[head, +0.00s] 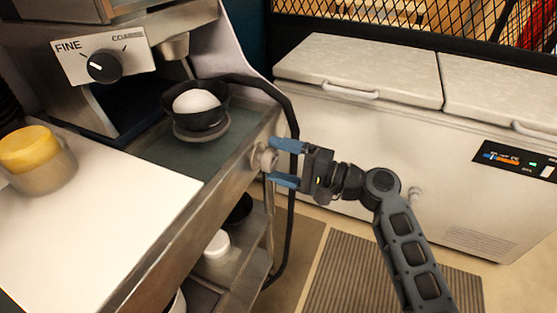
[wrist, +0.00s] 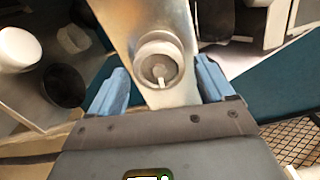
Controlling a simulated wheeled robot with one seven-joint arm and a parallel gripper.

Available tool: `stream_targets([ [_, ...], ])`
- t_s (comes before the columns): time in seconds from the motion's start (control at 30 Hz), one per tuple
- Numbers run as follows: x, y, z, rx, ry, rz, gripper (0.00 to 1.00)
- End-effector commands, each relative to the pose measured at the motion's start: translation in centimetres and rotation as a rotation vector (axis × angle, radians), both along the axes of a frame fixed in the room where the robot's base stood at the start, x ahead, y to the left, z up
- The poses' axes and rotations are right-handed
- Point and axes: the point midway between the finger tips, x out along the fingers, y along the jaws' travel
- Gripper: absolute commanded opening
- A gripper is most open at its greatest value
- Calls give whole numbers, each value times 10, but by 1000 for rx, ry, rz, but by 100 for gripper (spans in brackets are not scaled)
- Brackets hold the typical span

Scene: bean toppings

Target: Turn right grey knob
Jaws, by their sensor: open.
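The grey knob (head: 265,158) sits on the right end of the metal counter edge in the head view. In the wrist view the round knob (wrist: 159,66) faces me, with a light pointer mark toward its lower side. My gripper (head: 282,163) is open, with its blue fingertips close to the knob, one above and one below it in the head view. In the wrist view my gripper (wrist: 160,90) has a finger on each side of the knob, with gaps between them and it. I cannot tell whether the fingertips reach past the knob's face.
A black bowl (head: 196,121) with a white egg-like object (head: 196,102) stands on the counter. A grinder panel with a black knob (head: 104,66) is at upper left, and a yellow-lidded jar (head: 37,160) at left. A white chest freezer (head: 400,130) stands behind my arm.

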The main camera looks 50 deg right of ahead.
Motion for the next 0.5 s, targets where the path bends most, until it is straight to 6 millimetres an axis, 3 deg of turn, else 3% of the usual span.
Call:
stream_targets([
  [0.3,-47,-17,-3,-1,2,-3,81],
  [0.5,-65,-24,-2,0,1,-2,81],
])
